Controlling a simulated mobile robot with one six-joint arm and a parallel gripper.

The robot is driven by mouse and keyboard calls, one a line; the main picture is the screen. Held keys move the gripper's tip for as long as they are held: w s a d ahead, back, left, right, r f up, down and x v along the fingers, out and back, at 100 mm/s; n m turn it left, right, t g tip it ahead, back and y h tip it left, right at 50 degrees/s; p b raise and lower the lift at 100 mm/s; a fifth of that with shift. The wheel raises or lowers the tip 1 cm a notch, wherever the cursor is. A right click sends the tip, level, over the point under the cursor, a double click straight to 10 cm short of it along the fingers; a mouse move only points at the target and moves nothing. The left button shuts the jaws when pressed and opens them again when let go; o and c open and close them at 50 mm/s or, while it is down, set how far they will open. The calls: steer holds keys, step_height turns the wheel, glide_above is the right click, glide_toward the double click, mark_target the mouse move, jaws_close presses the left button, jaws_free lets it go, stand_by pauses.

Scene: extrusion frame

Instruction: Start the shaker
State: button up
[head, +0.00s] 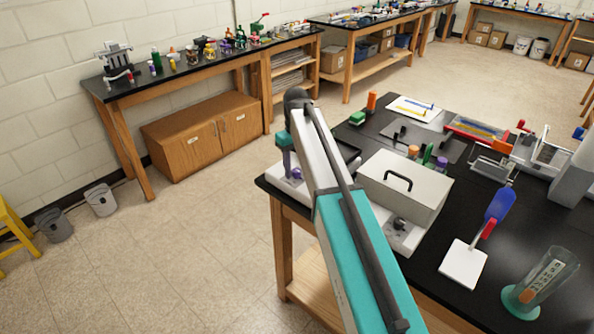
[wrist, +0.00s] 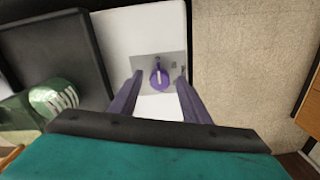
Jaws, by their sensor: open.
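The shaker shows in the wrist view as a white body (wrist: 112,32) with a grey control plate (wrist: 174,61). A purple knob (wrist: 158,78) with a pale pointer line stands on that plate. A dark platform (wrist: 70,45) lies left of the white body. My gripper (wrist: 159,75) is open, its two purple fingers on either side of the knob with gaps between. I cannot tell how far above the plate the fingertips are. In the head view my gripper (head: 285,165) is over the white body (head: 290,187) at the bench's left edge; my arm hides part of the shaker.
A white lidded box (head: 427,193) with a black handle stands right of my arm. A green ribbed object (wrist: 54,101) is left of the fingers in the wrist view. A blue-handled paddle (head: 499,206) and a glass cylinder (head: 546,277) are farther right. Open floor (head: 205,255) lies left.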

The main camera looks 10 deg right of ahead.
steer(key=shift+f, duration=0.1)
steer(key=c, duration=1)
steer(key=shift+c, duration=0.2)
